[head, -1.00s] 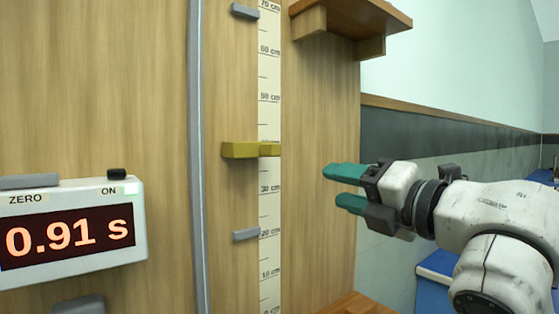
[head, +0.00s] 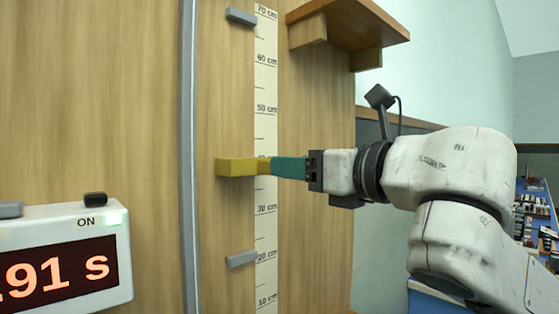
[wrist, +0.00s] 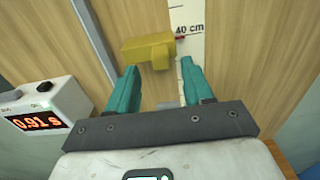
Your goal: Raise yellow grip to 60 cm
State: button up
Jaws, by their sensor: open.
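The yellow grip (head: 236,167) is a block with a narrower right end, set on the upright wooden board beside the scale (head: 266,85). It sits about level with the 40 cm mark, which it hides in the head view. My gripper (head: 275,168) has teal fingers and reaches in from the right, level with the grip, its tips meeting the grip's right end in that view. In the wrist view the fingers are apart, and the yellow grip (wrist: 148,48) lies just beyond the tips, its narrow end between them. I cannot tell whether they touch.
A grey stop (head: 241,16) sits near 70 cm and another grey stop (head: 242,259) near 20 cm. A wooden shelf (head: 350,22) juts out at upper right. A timer (head: 65,262) reading 0.91 s stands at lower left. A grey rail (head: 188,150) runs up the board.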

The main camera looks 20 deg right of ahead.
aim_at(251, 167)
jog(key=x, duration=0.4)
jog(key=shift+w+a+p, duration=0.1)
jog(key=shift+w+p, duration=0.2)
jog(key=shift+w, duration=0.05)
grip_shut()
dwell(0.4)
